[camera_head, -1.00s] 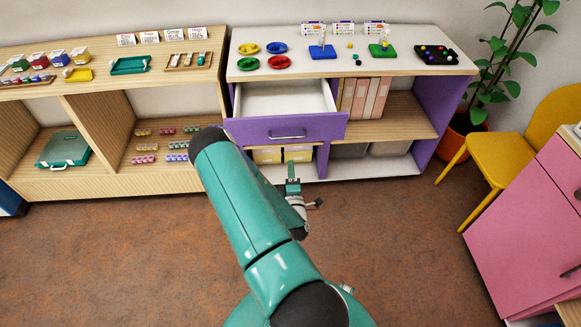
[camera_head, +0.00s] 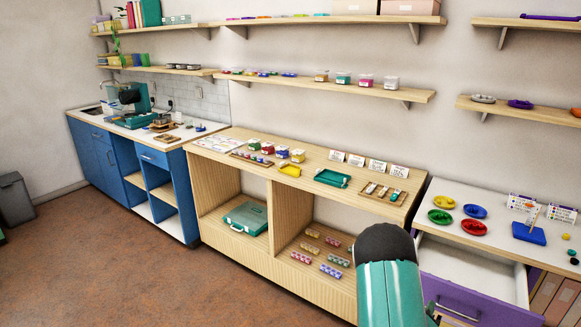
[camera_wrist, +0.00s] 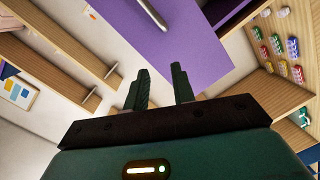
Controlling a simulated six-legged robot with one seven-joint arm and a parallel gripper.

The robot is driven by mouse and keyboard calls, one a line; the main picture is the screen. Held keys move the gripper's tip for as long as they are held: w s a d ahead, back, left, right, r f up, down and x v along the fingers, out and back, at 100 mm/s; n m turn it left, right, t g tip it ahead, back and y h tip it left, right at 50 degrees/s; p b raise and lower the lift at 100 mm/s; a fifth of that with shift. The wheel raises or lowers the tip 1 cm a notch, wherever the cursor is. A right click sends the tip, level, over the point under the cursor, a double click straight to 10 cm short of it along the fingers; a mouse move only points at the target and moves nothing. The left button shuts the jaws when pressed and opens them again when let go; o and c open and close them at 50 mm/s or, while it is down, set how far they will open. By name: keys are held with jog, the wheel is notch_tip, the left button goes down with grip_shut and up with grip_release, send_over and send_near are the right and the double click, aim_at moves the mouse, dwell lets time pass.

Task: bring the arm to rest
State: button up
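My gripper (camera_wrist: 160,88) shows in the wrist view with its two dark fingers apart and nothing between them. The purple drawer front (camera_wrist: 175,40) is beyond the fingers there, with its metal handle at the top. I cannot tell the exact gap between my fingers and the drawer.
The wooden shelf unit (camera_head: 230,147) holds small jars, trays and a teal case (camera_head: 246,218). The white counter (camera_head: 432,196) carries coloured dishes and a blue board (camera_head: 528,233). A blue cabinet (camera_head: 176,193) and a grey bin (camera_head: 15,203) stand left. The brown floor (camera_head: 110,270) is clear at left.

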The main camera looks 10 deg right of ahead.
jog(key=w+a+r+m+y, duration=0.1)
jog(key=w+a+r+y, duration=0.3)
jog(key=a+r, duration=0.7)
jog(key=w+a+r+m+y, duration=0.1)
jog(key=a+r+m+y, duration=0.1)
jog(key=a+r+y, duration=0.65)
jog(key=s+a+r+g, duration=0.1)
jog(key=s+a+r, duration=0.2)
jog(key=s+a, duration=0.3)
jog(key=s+a+r+g, duration=0.2)
jog(key=s+a+r, duration=0.2)
jog(key=s+a, duration=0.3)
jog(key=s+a+r+n+g, duration=0.1)
jog(key=s+a+r, duration=0.3)
jog(key=s, duration=0.5)
jog(key=shift+s+a+g, duration=0.15)
jog(key=shift+a+g, duration=0.15)
jog(key=shift+a, duration=0.9)
jog(key=shift+d+r+y, duration=0.1)
jog(key=shift+d+y, duration=0.05)
jog(key=shift+y, duration=0.1)
